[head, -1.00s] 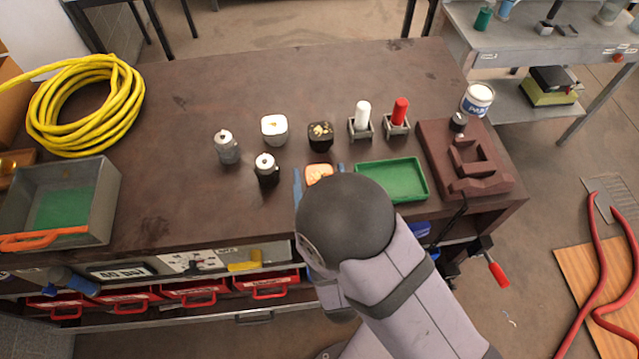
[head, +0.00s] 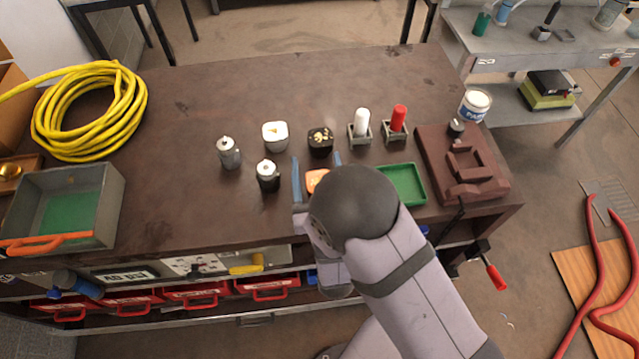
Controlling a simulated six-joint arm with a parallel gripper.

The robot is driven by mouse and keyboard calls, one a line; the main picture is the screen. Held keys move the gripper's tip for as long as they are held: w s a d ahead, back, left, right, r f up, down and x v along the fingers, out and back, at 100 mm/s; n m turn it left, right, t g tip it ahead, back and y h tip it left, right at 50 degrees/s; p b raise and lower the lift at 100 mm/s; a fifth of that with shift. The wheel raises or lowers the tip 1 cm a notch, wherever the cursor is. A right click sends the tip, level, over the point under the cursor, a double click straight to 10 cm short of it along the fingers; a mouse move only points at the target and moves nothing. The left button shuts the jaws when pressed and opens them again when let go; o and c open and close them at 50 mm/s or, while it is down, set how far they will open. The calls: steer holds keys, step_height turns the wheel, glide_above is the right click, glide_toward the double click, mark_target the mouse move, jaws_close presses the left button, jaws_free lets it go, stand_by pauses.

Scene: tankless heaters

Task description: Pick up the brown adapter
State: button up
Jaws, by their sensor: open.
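No thing is plainly marked as the brown adapter. A dark brown-black block (head: 320,141) with gold marks on top stands mid-table and is a likely match. An orange block (head: 316,179) with a pale mark is closer to me, partly hidden by my arm. My gripper (head: 317,161) is open, its two blue fingers pointing away from me. In this view, the fingers lie either side of the orange block and their tips end just short of the dark block. I cannot tell their height or any contact.
A white block (head: 275,136), a grey canister (head: 229,153) and a black-and-white canister (head: 268,176) stand to the left. White (head: 361,122) and red (head: 398,118) sticks in holders, a green tray (head: 405,185) and a brown fixture (head: 470,170) are right.

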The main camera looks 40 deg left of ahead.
steer(key=c, duration=1.5)
steer(key=shift+r, duration=0.1)
steer(key=shift+r, duration=0.15)
step_height(320, 180, up, 10)
steer(key=b, duration=0.1)
steer(key=w+d+m+t+h+p, duration=0.2)
steer(key=w+d+m+t+h, duration=0.3)
steer(key=w+d, duration=1)
steer(key=w+d+m+h+p, duration=0.25)
steer(key=w+d+h, duration=0.45)
steer(key=w+d, duration=0.8)
steer(key=s+a+n+g+y+b, duration=0.1)
steer(key=s+a+n+y, duration=0.2)
steer(key=a+y, duration=0.2)
steer(key=shift+s+r+y, duration=0.15)
steer(key=shift+r+y, duration=0.25)
steer(key=shift+y, duration=0.2)
